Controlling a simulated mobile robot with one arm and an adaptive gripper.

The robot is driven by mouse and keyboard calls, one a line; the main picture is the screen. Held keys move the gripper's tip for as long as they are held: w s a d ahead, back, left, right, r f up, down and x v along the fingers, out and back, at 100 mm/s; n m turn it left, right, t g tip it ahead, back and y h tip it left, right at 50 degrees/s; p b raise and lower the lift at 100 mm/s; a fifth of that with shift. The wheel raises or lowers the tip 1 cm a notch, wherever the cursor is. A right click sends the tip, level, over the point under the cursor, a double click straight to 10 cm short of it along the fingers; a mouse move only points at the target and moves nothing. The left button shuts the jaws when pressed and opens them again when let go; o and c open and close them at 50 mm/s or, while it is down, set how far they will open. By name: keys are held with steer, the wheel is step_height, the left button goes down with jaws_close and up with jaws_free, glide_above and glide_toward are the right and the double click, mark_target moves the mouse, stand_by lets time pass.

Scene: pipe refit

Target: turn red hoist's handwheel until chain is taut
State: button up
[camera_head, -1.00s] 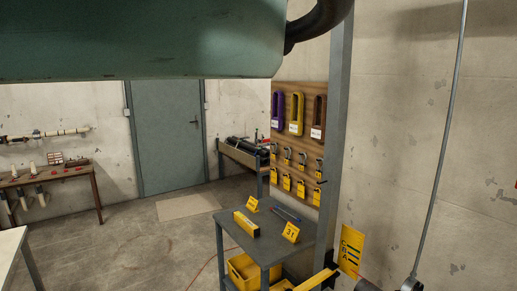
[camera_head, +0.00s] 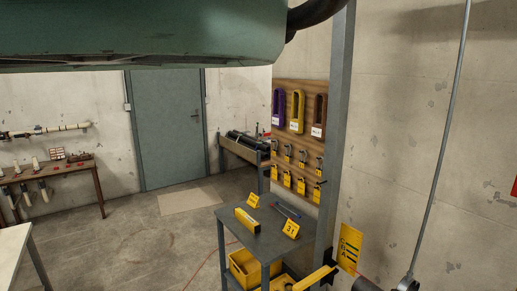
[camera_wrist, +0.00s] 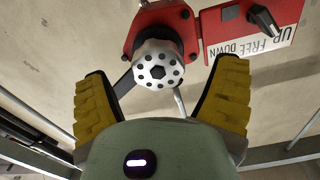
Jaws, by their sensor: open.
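The red hoist (camera_wrist: 160,15) is at the top of the wrist view. Its silver, round handwheel (camera_wrist: 157,65) with black dots on its face points toward the camera. My gripper (camera_wrist: 165,72) is open, with one yellow ribbed finger on each side of the handwheel. Gaps show between the fingers and the wheel, and how deep it sits between them is unclear. A white plate (camera_wrist: 275,38) reading UP, FREE, DOWN is at the right, with a black selector lever (camera_wrist: 263,19) over it. I cannot make out the chain or its tension.
In the head view, a grey table (camera_head: 254,236) holds yellow items. A lock board (camera_head: 300,155) hangs beside a grey post (camera_head: 338,120). A slim grey rod (camera_head: 440,150) runs along the right wall. The floor toward the door (camera_head: 163,125) is mostly clear.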

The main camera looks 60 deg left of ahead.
steer(key=shift+w+r+p, duration=0.1)
steer(key=shift+w+p, duration=0.25)
steer(key=shift+w, duration=0.75)
steer(key=shift+o, duration=0.2)
steer(key=shift+d, duration=0.1)
steer(key=c, duration=1.2)
